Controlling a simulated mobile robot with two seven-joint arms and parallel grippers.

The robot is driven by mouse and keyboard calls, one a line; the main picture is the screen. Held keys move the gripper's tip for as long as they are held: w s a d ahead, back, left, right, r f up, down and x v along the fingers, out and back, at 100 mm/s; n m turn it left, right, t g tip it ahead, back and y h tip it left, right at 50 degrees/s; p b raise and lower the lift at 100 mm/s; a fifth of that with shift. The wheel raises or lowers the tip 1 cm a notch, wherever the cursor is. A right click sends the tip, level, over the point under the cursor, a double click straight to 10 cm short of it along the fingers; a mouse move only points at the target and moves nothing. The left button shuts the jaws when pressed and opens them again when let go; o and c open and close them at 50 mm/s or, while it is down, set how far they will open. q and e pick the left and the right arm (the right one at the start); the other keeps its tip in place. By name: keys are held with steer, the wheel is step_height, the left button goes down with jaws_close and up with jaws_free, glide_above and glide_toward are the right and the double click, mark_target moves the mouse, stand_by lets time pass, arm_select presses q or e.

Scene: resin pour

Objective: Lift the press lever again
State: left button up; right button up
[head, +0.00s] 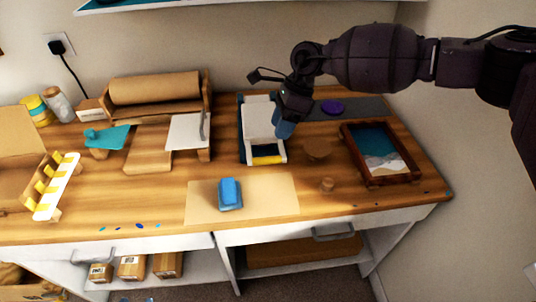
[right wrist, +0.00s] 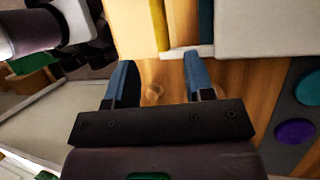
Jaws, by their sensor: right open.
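The white press-like device (head: 249,140) stands at the back middle of the wooden worktop, with a yellow strip (head: 266,160) near its front and a dark teal left edge. I cannot clearly pick out its lever. My right gripper (head: 286,124) hangs at the device's right side, blue fingers pointing down. In the right wrist view the gripper (right wrist: 160,68) is open, with only wooden worktop seen between its fingers. The device's white body (right wrist: 265,28) and yellow strip (right wrist: 161,24) lie just beyond the fingertips. Contact cannot be told. My left gripper is not in view.
A wooden frame with a teal and white picture (head: 380,150) stands right of the device. A blue block (head: 230,193) sits on a tan sheet (head: 275,196) in front. A purple disc (head: 332,106) lies on a dark mat. Bare worktop (head: 365,203) shows at front right.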

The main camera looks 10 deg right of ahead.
steer(key=x, duration=0.9)
steer(key=shift+a+f, duration=0.1)
steer(key=shift+f, duration=0.15)
jaws_close()
